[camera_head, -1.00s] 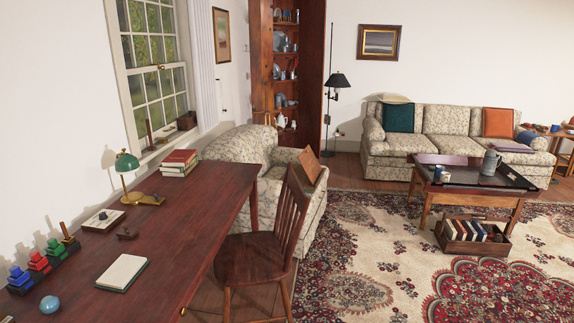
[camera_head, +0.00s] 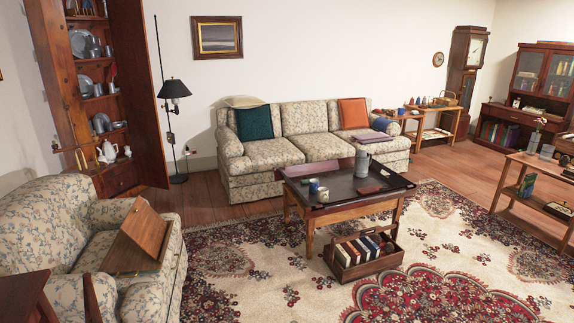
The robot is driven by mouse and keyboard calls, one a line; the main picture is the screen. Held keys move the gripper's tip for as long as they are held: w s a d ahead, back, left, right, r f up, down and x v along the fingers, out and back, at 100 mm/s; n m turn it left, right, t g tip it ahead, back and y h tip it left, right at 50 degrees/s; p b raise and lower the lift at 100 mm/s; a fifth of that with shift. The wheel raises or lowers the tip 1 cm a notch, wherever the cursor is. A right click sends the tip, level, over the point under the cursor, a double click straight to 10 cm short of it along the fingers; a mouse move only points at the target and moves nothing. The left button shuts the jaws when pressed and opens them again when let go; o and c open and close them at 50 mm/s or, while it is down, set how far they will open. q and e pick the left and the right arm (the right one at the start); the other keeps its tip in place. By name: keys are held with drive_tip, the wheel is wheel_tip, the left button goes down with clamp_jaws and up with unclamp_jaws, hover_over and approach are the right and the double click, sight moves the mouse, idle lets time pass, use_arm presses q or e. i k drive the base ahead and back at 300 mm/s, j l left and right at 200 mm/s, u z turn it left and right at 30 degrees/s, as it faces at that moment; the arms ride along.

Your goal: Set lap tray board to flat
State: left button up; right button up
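The wooden lap tray (camera_head: 136,258) rests on the floral armchair (camera_head: 70,222) at the lower left. Its board (camera_head: 145,227) is tilted up at an angle above the base, not flat. The tray lies across the front of the seat by the chair's arm. Neither of my grippers shows in the head view.
A low table (camera_head: 345,186) with a dark tray top stands on the patterned rug in the middle. A wooden crate of books (camera_head: 363,257) sits on the rug before it. A floral sofa (camera_head: 303,137) stands behind. Part of a desk and chair shows at the lower left. The rug's front is clear.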

sight(142, 225)
drive_tip(key=i+u, duration=0.1)
drive_tip(key=i, duration=0.4)
drive_tip(key=i+l+u, duration=0.1)
drive_tip(key=i, duration=0.4)
drive_tip(key=i+l, duration=0.2)
drive_tip(key=i, duration=0.3)
drive_tip(key=i+l+u, duration=0.15)
drive_tip(key=i, duration=0.35)
